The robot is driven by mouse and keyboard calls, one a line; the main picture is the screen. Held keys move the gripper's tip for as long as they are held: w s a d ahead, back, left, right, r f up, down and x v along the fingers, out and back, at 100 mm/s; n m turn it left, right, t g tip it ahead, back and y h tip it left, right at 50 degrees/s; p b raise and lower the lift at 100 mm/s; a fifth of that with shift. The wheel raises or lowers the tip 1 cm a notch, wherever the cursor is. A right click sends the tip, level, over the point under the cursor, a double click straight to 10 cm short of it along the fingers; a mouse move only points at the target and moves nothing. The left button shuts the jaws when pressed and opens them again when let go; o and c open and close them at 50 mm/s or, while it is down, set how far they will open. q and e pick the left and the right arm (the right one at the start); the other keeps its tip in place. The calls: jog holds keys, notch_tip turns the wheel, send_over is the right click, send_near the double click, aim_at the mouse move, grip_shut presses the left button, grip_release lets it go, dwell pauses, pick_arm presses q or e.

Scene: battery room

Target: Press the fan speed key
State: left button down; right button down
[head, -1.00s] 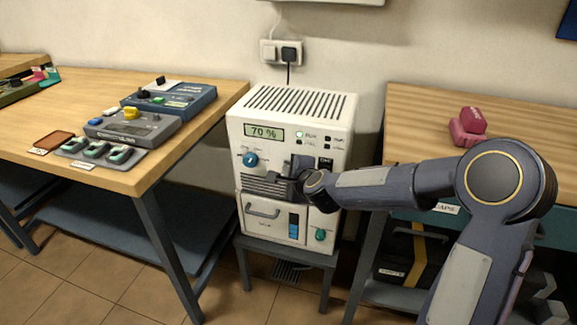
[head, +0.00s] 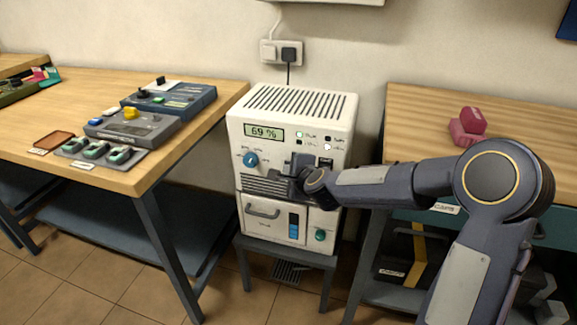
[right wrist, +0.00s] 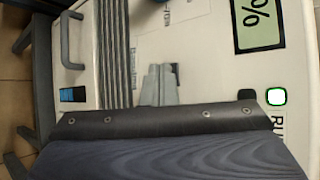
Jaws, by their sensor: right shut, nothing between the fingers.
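A white appliance (head: 290,107) with a top grille stands on a low grey stand. Its display (head: 264,134) reads 69 %; part of it shows in the right wrist view (right wrist: 258,22). A blue knob (head: 250,159) sits below the display. A dark key or switch (head: 326,163) shows on the right of the panel; its label is too small to read, so I cannot tell which control is the fan speed key. My right gripper (head: 284,178) is shut and empty in front of the panel, hiding part of it. Its fingertips (right wrist: 160,85) show against the white front. My left gripper is not in view.
Below the panel are a drawer handle (head: 263,211), a blue window (head: 293,225) and a green knob (head: 320,235). A wooden table (head: 60,112) with control boxes stands left. Another bench (head: 420,105) with red blocks (head: 470,122) stands right, behind my arm.

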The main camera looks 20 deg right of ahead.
jog(key=shift+s+a, duration=0.4)
jog(key=shift+s, duration=0.25)
jog(key=shift+s, duration=0.1)
jog(key=s+a, duration=0.1)
jog(key=s, duration=0.1)
jog(key=s+a+b, duration=0.1)
jog(key=s, duration=0.1)
jog(key=shift+a, duration=0.4)
dwell(0.4)
